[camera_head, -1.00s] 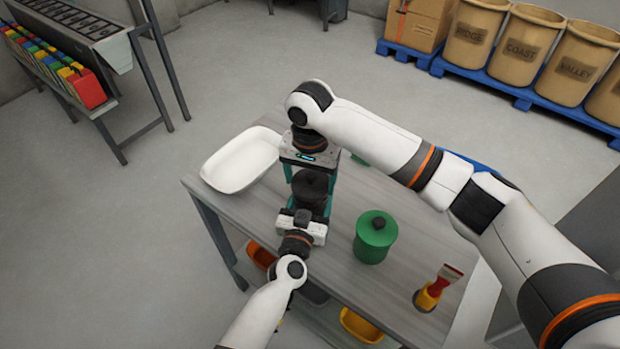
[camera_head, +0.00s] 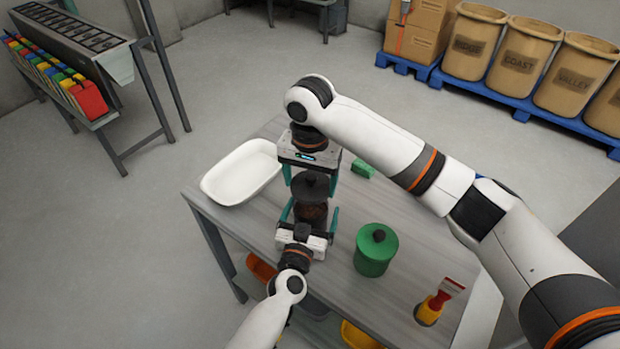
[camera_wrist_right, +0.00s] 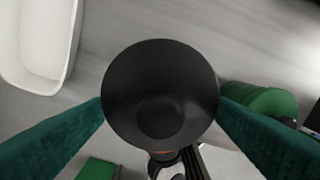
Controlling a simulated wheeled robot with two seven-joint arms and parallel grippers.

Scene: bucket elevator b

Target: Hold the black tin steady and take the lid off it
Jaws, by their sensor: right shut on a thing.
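The black tin (camera_head: 311,226) stands on the grey table, and brown shows at its top. Its black lid (camera_head: 310,184) is raised just above it and hides part of the opening. My right gripper (camera_head: 311,182) comes down from above and is shut on the lid. In the right wrist view the lid (camera_wrist_right: 160,95) is a dark disc between the two green fingers.
A white tray (camera_head: 222,190) stands to the left on the table (camera_head: 400,255). A green lidded tin (camera_head: 374,256) stands to the right, with a red-and-yellow brush (camera_head: 437,302) near the right edge. A small green block (camera_head: 363,169) lies behind. Clear tabletop lies between them.

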